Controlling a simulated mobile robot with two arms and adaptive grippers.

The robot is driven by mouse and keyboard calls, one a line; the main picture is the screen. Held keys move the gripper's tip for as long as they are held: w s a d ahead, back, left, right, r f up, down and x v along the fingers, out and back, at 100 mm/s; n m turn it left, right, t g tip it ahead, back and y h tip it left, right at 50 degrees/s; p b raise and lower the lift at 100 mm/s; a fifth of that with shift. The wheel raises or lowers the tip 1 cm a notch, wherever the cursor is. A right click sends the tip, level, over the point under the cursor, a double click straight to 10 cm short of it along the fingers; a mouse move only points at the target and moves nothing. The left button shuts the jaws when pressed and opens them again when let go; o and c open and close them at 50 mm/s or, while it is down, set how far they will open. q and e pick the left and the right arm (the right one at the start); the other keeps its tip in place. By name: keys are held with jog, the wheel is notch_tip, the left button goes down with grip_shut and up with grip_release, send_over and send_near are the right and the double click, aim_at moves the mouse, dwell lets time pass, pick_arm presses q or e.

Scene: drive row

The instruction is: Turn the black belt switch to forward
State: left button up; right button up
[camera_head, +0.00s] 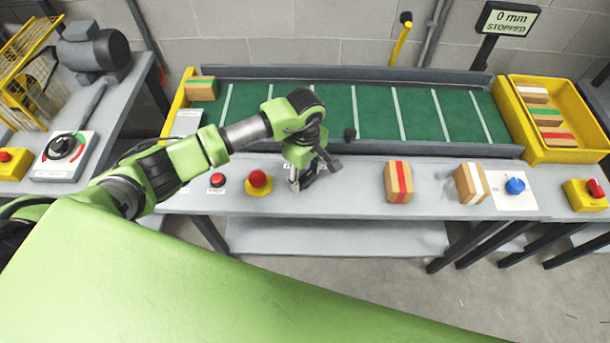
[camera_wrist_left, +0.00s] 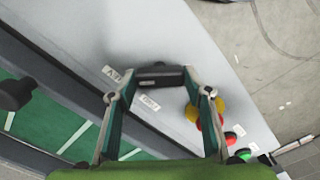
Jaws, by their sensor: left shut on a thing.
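My left gripper (camera_head: 303,182) is over the front ledge of the conveyor, right of the red mushroom button. In the left wrist view its two fingertips (camera_wrist_left: 158,93) are on either side of the black belt switch (camera_wrist_left: 160,75), shut on it. Small white labels lie on the grey panel beside the switch; I cannot read them surely. In the head view the gripper hides most of the switch, so its setting cannot be told. The green belt (camera_head: 370,112) lies behind it. The display (camera_head: 508,20) reads 0 mm, STOPPED. My right gripper is not in view.
A red mushroom button (camera_head: 258,179) on yellow stands just left of the gripper. A red-striped box (camera_head: 398,182) and a white-striped box (camera_head: 471,184) stand to the right, near a blue knob (camera_head: 515,186). A yellow crate (camera_head: 591,150) holds boxes. Another box (camera_head: 201,88) sits at the belt's left end.

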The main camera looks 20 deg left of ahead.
pick_arm(q)
jog(key=n+b, duration=0.2)
jog(key=n, duration=0.2)
jog(key=shift+w+f+b, duration=0.1)
jog(key=shift+f+b, duration=0.05)
jog(key=shift+b, duration=0.25)
jog(key=n+b, duration=0.2)
jog(key=n, duration=0.2)
jog(key=shift+n+b, duration=0.35)
jog(key=shift+n, duration=0.05)
jog(key=n+b, duration=0.2)
jog(key=n, duration=0.2)
jog(key=shift+n+b, duration=0.8)
jog(key=shift+n, duration=1.2)
jog(key=shift+r, duration=0.2)
jog(key=o, duration=1.1)
